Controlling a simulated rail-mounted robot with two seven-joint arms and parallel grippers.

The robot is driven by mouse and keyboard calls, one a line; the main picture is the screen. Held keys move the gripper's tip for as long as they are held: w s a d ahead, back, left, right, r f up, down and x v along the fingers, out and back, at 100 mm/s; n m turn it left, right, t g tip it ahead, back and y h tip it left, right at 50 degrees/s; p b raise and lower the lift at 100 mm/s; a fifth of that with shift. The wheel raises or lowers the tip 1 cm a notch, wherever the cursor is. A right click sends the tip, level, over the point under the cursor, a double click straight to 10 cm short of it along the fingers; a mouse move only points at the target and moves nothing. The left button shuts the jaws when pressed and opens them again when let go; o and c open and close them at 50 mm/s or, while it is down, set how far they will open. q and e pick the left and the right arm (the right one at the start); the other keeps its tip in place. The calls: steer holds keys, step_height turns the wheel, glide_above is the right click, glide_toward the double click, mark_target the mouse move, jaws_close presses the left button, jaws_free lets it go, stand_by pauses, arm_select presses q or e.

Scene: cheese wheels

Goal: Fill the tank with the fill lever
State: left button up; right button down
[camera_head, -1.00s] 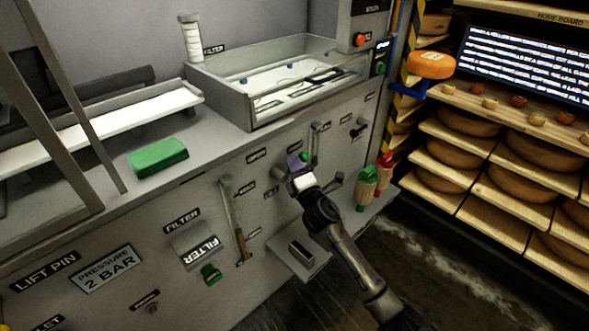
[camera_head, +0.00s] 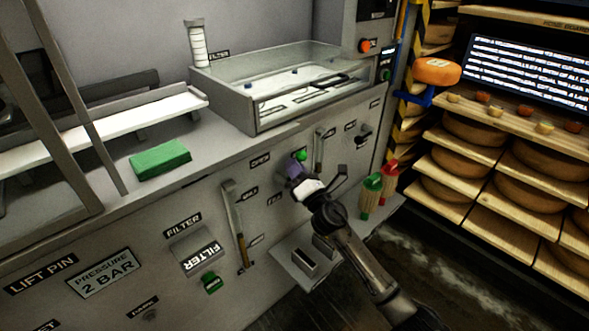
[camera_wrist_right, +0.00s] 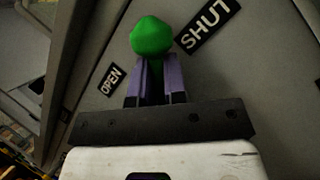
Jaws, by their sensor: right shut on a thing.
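In the right wrist view the knob (camera_wrist_right: 152,36) sits between an OPEN label (camera_wrist_right: 111,80) and a SHUT label (camera_wrist_right: 208,25). My right gripper (camera_head: 295,169) is shut on this lever, its purple fingers (camera_wrist_right: 157,78) around the part just below the knob. My left gripper is not in view.
A green block (camera_head: 160,160) lies on the counter. A tall handle (camera_head: 236,220) and a filter box (camera_head: 198,252) are on the panel at left. Red and green handled tools (camera_head: 372,194) stand at right by shelves of cheese wheels (camera_head: 470,160).

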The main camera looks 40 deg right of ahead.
steer(key=shift+d+r, duration=0.1)
steer(key=shift+r, duration=0.3)
steer(key=c, duration=1.6)
jaws_free()
steer(key=o, duration=0.3)
steer(key=shift+s, duration=0.15)
steer(key=shift+o, duration=0.6)
steer(key=shift+d+f, duration=0.1)
steer(key=shift+d, duration=0.15)
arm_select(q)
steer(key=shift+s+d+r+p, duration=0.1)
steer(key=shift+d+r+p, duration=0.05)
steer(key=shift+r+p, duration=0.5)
arm_select(e)
steer(key=v, duration=1.3)
steer(key=shift+s+f, duration=0.2)
steer(key=shift+s, duration=0.1)
